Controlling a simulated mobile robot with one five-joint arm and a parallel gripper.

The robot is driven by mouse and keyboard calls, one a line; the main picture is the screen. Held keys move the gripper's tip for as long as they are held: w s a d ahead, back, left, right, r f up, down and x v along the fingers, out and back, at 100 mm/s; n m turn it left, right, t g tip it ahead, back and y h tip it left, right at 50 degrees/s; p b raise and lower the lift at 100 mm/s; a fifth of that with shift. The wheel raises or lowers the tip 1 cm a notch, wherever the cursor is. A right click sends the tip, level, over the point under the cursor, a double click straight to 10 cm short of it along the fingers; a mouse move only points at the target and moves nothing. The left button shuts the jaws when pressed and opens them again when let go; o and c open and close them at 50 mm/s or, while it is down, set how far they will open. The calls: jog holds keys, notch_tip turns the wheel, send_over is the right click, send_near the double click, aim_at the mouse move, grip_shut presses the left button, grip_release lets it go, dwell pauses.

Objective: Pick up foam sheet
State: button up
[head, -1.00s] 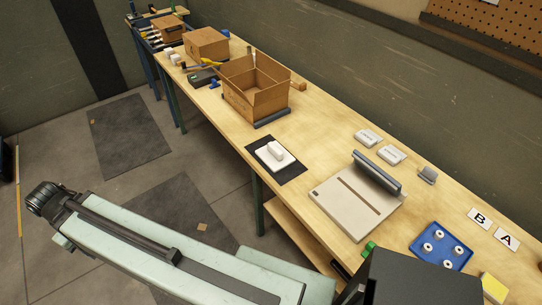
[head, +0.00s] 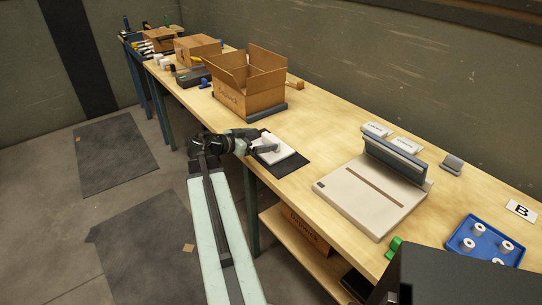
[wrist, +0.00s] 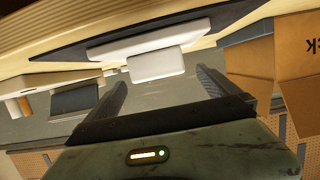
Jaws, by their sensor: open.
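A white slab, which I take to be the foam sheet (head: 285,154), lies flat on a dark mat (head: 293,165) near the bench's front edge. A smaller white block stands on it. My gripper (head: 264,149) is at the slab's left side in the head view and hides part of it. In the wrist view my gripper (wrist: 162,80) is open, its two dark fingers apart with nothing held between them. The slab (wrist: 150,38) and the white block (wrist: 156,66) show beyond the fingertips. I cannot tell whether the fingers touch either.
An open cardboard box (head: 248,87) stands behind the mat. A beige machine with a grey roller (head: 365,195) is to the right, with a blue tray (head: 480,240) beyond it. Bare bench top lies behind the mat.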

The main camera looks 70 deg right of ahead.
aim_at(283, 151)
jog(key=b+x, duration=0.2)
jog(key=x, duration=0.5)
jog(key=shift+s+d+f, duration=0.15)
jog(key=shift+s+d, duration=0.05)
jog(key=shift+s, duration=0.05)
jog(key=c, duration=1.3)
